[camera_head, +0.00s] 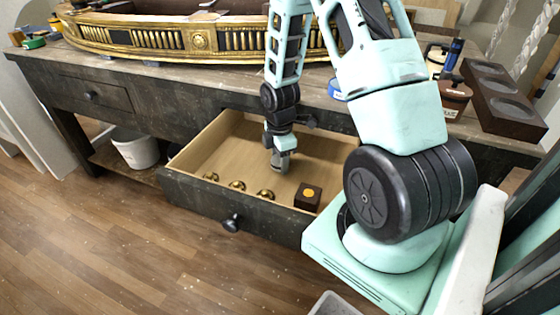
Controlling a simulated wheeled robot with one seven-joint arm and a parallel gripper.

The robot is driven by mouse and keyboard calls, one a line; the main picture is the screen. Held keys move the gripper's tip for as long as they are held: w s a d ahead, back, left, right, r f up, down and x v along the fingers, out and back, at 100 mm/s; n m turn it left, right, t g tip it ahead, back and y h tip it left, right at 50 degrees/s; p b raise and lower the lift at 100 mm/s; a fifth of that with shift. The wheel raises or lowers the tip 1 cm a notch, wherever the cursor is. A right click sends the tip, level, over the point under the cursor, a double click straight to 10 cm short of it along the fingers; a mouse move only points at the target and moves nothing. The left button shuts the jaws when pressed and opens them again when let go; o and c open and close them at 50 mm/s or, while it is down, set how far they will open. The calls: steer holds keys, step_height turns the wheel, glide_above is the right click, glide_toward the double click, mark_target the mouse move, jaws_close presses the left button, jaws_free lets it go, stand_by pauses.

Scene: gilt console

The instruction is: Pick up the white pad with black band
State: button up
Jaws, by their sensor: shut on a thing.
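My gripper (281,163) points down into the open wooden drawer (215,151), in its middle to right part, low near the drawer floor. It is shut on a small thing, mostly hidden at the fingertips. I cannot make out a white pad with a black band clearly, and cannot tell from this view whether the held thing is that pad. No such pad shows apart from the gripper in the drawer.
Several brass knobs (237,185) and a dark block with an orange disc (308,196) lie along the drawer's front. A gilt console piece (165,40) covers much of the workbench (195,84). A dark tray with round hollows (502,98) stands at right. The drawer's left floor is clear.

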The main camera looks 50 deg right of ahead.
step_height(320, 180, up, 18)
steer(key=p, duration=0.3)
stand_by(0.3)
steer(key=o, duration=0.3)
steer(key=shift+c, duration=1.2)
